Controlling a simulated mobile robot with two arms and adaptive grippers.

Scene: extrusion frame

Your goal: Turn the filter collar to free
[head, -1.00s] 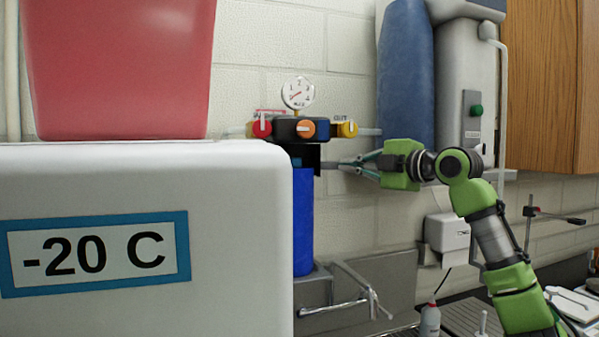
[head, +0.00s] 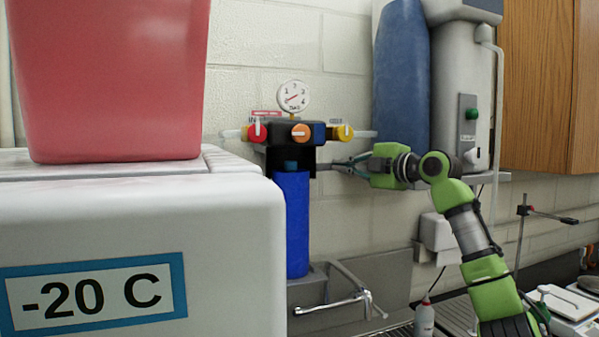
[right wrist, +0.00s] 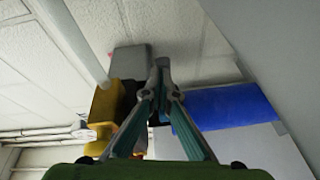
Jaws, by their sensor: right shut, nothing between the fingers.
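The filter unit (head: 292,132) hangs on the wall: a black head with a red, an orange and a yellow knob and a round gauge on top. Below it hangs a blue filter housing (head: 290,225), upright. The dark collar zone (head: 278,162) lies between head and housing; its exact shape and turn are hard to tell. My right gripper (head: 326,166) reaches in from the right, fingers shut and empty, tips beside the collar zone's right side; contact is unclear. In the right wrist view the shut fingertips (right wrist: 161,66) stand between the yellow knob (right wrist: 103,115) and blue housing (right wrist: 232,105). My left gripper is out of view.
A white freezer box (head: 130,215) marked -20 C, with a red bin (head: 110,80) on top, stands close on the left. A sink faucet (head: 340,302) is below the housing. A blue cylinder (head: 402,75) and grey dispenser (head: 458,85) hang behind my right arm.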

